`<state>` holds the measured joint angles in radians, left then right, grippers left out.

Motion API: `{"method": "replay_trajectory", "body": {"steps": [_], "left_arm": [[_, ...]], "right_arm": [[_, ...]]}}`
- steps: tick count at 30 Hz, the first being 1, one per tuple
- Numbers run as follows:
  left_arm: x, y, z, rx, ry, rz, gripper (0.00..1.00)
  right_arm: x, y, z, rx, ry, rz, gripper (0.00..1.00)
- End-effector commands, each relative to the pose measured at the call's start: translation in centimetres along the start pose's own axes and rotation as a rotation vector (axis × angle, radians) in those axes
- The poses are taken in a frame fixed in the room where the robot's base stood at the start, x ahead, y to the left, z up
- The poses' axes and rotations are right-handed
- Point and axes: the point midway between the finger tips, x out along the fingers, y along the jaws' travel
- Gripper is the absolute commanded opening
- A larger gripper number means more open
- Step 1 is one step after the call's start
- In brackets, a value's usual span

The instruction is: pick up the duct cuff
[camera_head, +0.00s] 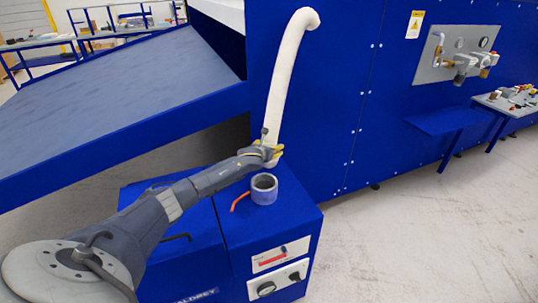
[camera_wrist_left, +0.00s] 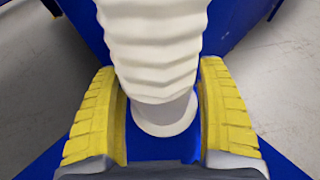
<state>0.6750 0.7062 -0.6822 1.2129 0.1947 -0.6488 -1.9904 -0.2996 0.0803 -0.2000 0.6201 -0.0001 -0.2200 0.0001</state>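A white ribbed duct hose (camera_head: 287,80) hangs down along the blue machine. It bends over at its top. At its lower end, in the left wrist view, the smooth white duct cuff (camera_wrist_left: 165,120) sits between my yellow fingers. My left gripper (camera_head: 268,152) is at the hose's lower end, and its fingers (camera_wrist_left: 164,115) stand one on each side of the cuff, apart from it by narrow gaps. In the head view the gripper hides most of the cuff. My right gripper is not in view.
Below the gripper, a grey round collar (camera_head: 264,190) stands on a blue cabinet (camera_head: 290,208), with an orange-red handle (camera_head: 240,202) beside it. A sloping blue-framed belt (camera_head: 120,95) is at left. Open grey floor (camera_head: 430,220) is at right.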

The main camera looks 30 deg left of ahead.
Motion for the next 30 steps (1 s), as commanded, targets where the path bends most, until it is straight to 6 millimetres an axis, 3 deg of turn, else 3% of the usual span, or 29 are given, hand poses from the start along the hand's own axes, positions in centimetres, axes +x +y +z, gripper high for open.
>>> {"method": "replay_trajectory", "body": {"steps": [2, 13, 23, 30], "left_arm": [[0.0, 0.0, 0.0, 0.000, 0.000, 0.000, 0.65], [0.0, 0.0, 0.1, 0.000, -0.001, 0.000, 0.23], [-0.1, 0.0, 0.4, 0.000, -0.002, 0.000, 0.23], [-1.0, 0.1, 2.5, 0.001, -0.004, 0.000, 0.23]], "right_arm": [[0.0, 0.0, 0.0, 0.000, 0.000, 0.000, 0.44], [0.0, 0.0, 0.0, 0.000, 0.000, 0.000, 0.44], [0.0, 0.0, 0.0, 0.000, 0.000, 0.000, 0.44], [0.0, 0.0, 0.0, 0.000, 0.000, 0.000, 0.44]]}}
